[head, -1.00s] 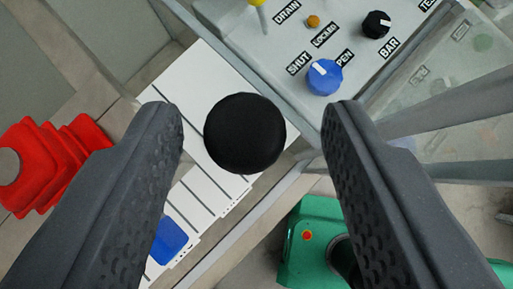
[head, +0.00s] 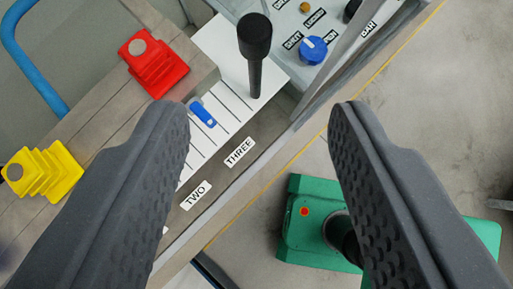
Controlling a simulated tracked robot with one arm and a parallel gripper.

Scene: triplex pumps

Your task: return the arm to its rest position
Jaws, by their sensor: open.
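My gripper (head: 262,108) is open, with its two dark grey fingers wide apart and nothing between them in its grip. Beyond the fingers, a black-knobbed lever (head: 255,45) stands up from a white slotted plate (head: 222,60). The lever is apart from both fingers as far as I can tell. A small blue piece (head: 202,113) lies on the plate near the left fingertip. The rest of my arm is not in view.
A panel with a blue knob (head: 313,50) stands at the top. Red (head: 153,62) and yellow (head: 42,172) stepped blocks sit at the left. Labels THREE (head: 239,152) and TWO (head: 195,195) mark the ledge. A green machine (head: 300,222) is at lower right, beside open floor (head: 420,130).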

